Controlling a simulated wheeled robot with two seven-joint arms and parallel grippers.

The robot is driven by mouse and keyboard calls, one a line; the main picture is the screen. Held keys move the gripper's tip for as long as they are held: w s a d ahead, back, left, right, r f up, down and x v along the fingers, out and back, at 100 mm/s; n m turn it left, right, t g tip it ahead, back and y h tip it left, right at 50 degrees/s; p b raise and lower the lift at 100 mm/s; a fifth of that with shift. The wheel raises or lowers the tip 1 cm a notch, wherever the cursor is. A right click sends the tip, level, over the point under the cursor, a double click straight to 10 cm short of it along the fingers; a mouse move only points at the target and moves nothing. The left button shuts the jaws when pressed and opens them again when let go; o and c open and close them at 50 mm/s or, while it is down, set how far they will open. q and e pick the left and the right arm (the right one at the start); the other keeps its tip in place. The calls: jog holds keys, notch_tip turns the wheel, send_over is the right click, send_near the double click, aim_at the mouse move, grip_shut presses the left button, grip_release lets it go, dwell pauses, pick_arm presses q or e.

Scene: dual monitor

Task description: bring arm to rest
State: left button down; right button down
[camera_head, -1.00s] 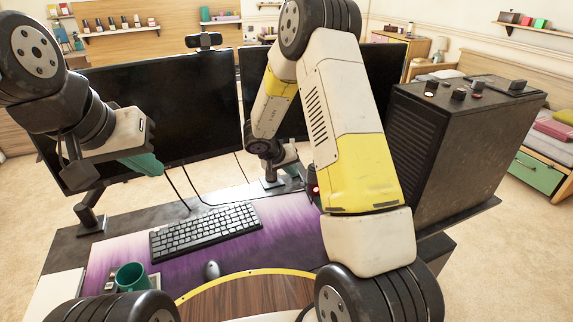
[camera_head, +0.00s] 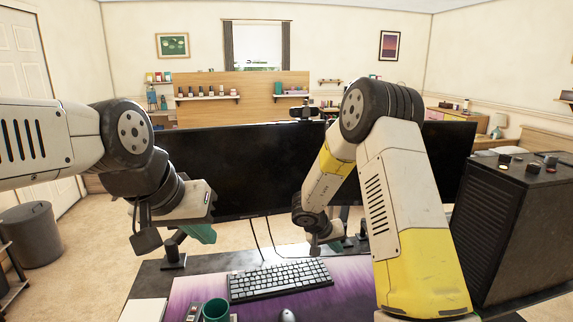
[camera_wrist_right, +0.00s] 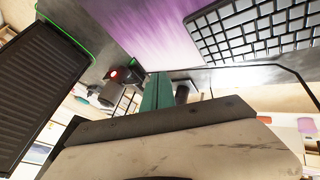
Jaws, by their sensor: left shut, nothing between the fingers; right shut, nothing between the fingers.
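My left gripper (camera_head: 203,235) hangs in front of the left monitor (camera_head: 258,165), its teal fingers shut and empty, pointing down. It is above and left of the keyboard. My right gripper (camera_head: 328,245) is low behind the keyboard, near the base of the right monitor (camera_head: 446,150), and its arm hides much of that monitor. In the right wrist view, the right gripper's teal fingers (camera_wrist_right: 157,92) are together with nothing between them.
The keyboard (camera_head: 280,281), mouse (camera_head: 287,315) and green mug (camera_head: 215,310) are on the purple desk mat (camera_head: 190,288). A black computer tower (camera_head: 510,230) stands right of my right arm. A webcam (camera_head: 305,112) tops the left monitor. A grey bin (camera_head: 30,235) stands on the floor at left.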

jog(key=w+a+r+t+y, duration=0.1)
jog(key=a+r+t+y, duration=0.2)
jog(key=r, duration=0.6)
jog(key=w+a+r+t+y, duration=0.2)
jog(key=a+r, duration=0.1)
jog(key=r, duration=0.5)
jog(key=s+a+r+n+y, duration=0.2)
jog(key=s+a+r+y, duration=0.15)
jog(key=s+r, duration=0.6)
jog(key=s+r+n+g+y, duration=0.15)
jog(key=s+r, duration=0.25)
jog(key=s, duration=0.8)
jog(key=s+d+f+m+g+h, duration=0.1)
jog(key=s+d, duration=0.2)
jog(key=s, duration=0.3)
jog(key=s+d+f+g+h, duration=0.1)
jog(key=s+d+f, duration=0.1)
jog(key=s+d, duration=0.2)
jog(key=s, duration=0.3)
jog(key=shift+m, duration=0.35)
